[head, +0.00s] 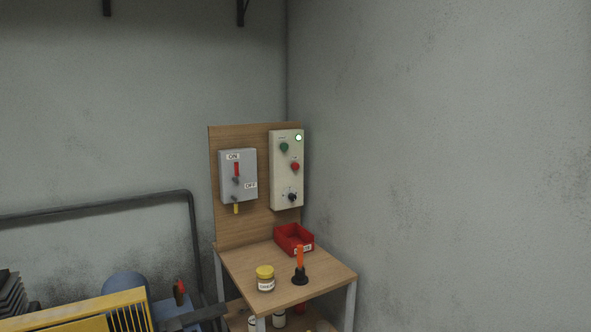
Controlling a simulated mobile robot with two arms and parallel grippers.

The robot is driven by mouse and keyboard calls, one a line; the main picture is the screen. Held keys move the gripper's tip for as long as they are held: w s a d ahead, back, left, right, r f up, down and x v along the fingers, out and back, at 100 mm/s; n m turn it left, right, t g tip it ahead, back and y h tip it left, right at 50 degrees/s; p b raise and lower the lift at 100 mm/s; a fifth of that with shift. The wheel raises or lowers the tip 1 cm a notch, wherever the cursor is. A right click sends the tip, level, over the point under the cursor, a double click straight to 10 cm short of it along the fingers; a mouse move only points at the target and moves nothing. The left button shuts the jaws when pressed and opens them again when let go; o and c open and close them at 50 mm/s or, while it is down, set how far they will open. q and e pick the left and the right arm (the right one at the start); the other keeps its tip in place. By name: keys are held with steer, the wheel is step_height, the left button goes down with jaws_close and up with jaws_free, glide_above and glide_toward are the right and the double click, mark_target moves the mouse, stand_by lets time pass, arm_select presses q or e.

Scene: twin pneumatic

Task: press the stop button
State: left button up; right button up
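In the head view, a cream control box (278,180) hangs on the right part of an upright wooden board. It carries a green button (284,147) at the upper left, a red button (295,166) below it to the right, and a dark knob (292,197) near the bottom. A small lamp (299,138) at its top right looks lit, white-green. The labels by the buttons are too small to read. Neither of my grippers is in view.
A grey switch box (247,185), marked ON and OFF with a red lever (237,170), hangs left of the control box. The wooden table (325,282) below bears a red bin (293,239), a yellow-lidded jar (265,279) and an orange-handled tool (300,259). Yellow machinery (85,312) stands lower left.

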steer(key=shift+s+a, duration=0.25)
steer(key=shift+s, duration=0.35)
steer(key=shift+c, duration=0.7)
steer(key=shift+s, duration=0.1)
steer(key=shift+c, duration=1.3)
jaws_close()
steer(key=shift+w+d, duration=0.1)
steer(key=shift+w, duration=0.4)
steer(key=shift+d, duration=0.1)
